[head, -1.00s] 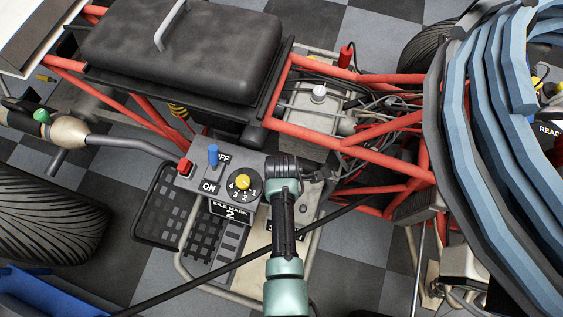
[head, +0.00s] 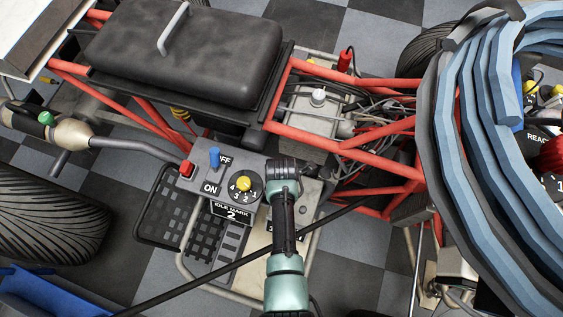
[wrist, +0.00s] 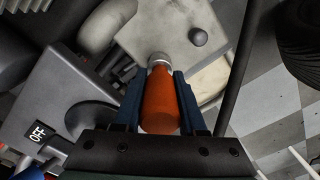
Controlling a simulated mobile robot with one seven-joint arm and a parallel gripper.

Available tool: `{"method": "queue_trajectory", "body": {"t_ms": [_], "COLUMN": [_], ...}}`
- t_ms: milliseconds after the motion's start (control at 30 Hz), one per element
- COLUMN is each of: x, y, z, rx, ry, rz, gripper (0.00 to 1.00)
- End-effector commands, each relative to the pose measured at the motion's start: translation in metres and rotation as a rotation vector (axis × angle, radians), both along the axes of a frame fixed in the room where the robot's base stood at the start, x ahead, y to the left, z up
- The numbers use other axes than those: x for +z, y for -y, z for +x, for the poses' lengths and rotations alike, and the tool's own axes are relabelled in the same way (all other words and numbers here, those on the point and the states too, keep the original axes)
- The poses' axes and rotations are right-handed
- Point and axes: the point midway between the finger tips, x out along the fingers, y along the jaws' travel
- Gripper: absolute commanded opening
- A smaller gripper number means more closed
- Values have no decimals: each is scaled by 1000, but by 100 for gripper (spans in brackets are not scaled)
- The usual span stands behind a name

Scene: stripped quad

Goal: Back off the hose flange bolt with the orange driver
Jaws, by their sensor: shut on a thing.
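The orange driver (wrist: 162,102) is clamped between the two dark blue fingers of my gripper (wrist: 159,82) in the wrist view. Its silver collar (wrist: 158,60) points away from my wrist, over a pale metal cover (wrist: 180,25). A thick grey hose or pipe (wrist: 106,25) lies just left of the collar. I cannot make out the flange bolt; whether the driver's tip touches anything is hidden. In the head view my arm (head: 285,230) reaches over the engine, and it hides the driver and the fingers.
A grey panel (head: 232,165) with a blue switch (head: 214,156), red button (head: 187,168) and yellow-knobbed dial (head: 243,184) stands left of my arm. Red frame tubes (head: 345,150) and wires lie right. A black rod (head: 200,278) crosses below. Blue coils (head: 485,110) fill the right side.

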Motion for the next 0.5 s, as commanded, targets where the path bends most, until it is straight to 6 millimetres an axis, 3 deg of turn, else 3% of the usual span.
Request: {"method": "queue_trajectory", "body": {"t_ms": [300,500], "x": [2,1], "y": [0,0], "z": [1,1], "rx": [175,200], "ry": [1,2], "rz": [-1,0], "gripper": [0,0]}}
